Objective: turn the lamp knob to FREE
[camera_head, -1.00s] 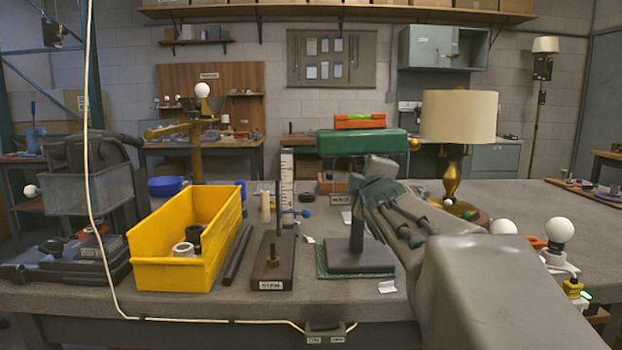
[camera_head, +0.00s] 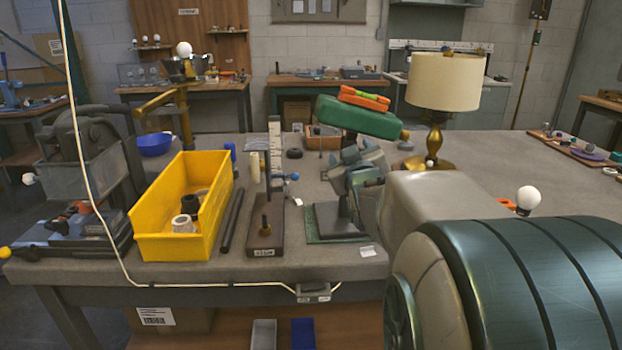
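A lamp with a long green head (camera_head: 352,117) stands on a dark square base (camera_head: 334,220). The head tilts, its left end higher. A small brass-coloured knob (camera_head: 404,134) shows at its right end; any FREE marking is too small to read. An orange level with a green vial (camera_head: 362,99) lies on the head, tilted with it. My gripper (camera_head: 350,187) is below the head, at the lamp's post, which it mostly hides. Its fingertips are hard to make out, so I cannot tell whether it is open or grips the post.
A yellow bin (camera_head: 150,222) with rings inside stands left. Beside it are a dark rod (camera_head: 231,220) and a labelled wooden block (camera_head: 268,235) with an upright ruler (camera_head: 275,150) behind it. A brass lamp with a cream shade (camera_head: 443,82) stands back right.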

